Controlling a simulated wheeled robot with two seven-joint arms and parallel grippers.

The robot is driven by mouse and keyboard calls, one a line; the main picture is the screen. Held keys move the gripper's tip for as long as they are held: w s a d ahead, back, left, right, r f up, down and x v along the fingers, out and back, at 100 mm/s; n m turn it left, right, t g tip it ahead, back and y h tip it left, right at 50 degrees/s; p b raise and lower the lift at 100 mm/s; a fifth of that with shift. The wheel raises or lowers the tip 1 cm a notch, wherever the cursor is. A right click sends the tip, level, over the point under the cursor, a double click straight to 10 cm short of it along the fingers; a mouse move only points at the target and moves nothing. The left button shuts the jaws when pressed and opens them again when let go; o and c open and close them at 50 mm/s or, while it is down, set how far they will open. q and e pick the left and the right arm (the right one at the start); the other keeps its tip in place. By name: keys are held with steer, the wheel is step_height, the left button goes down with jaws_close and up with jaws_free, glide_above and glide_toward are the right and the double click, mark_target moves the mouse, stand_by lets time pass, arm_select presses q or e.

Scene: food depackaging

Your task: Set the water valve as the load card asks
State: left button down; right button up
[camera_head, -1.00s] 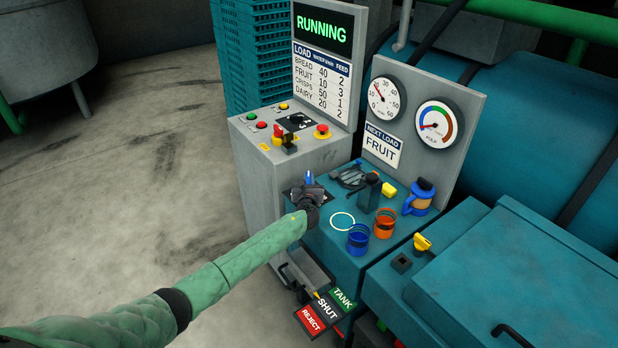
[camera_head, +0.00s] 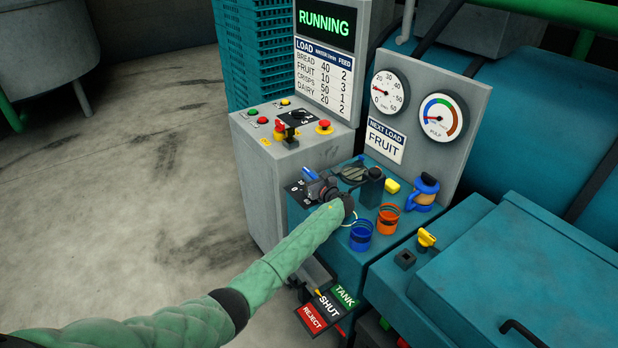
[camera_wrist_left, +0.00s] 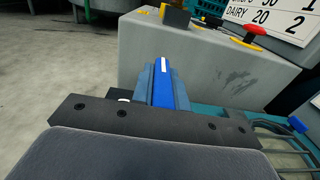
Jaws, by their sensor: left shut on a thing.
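The blue water valve handle (camera_head: 309,174) stands over a dark dial plate (camera_head: 296,189) with white numbers, on the teal bench. My left gripper (camera_head: 318,184) is shut on the handle; the wrist view shows the blue handle (camera_wrist_left: 163,84) between the fingers. The gripper hides part of the plate. The load card (camera_head: 384,140) reads NEXT LOAD FRUIT. The load table (camera_head: 323,81) lists FRUIT with water 10 and feed 3. The needle of the water gauge (camera_head: 389,92) points left, on the low side; its exact value is too small to read. My right gripper is not in view.
The pulp gauge (camera_head: 441,119) is beside the water gauge. A blue cup (camera_head: 361,236), an orange cup (camera_head: 387,219) and a blue jug (camera_head: 424,192) stand close right of my arm. A red button (camera_head: 324,127) is on the grey cabinet behind. The screen (camera_head: 325,23) reads RUNNING.

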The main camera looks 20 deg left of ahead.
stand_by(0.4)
arm_select(q)
steer(key=c, duration=1.4)
jaws_free()
steer(key=shift+d+f, duration=0.1)
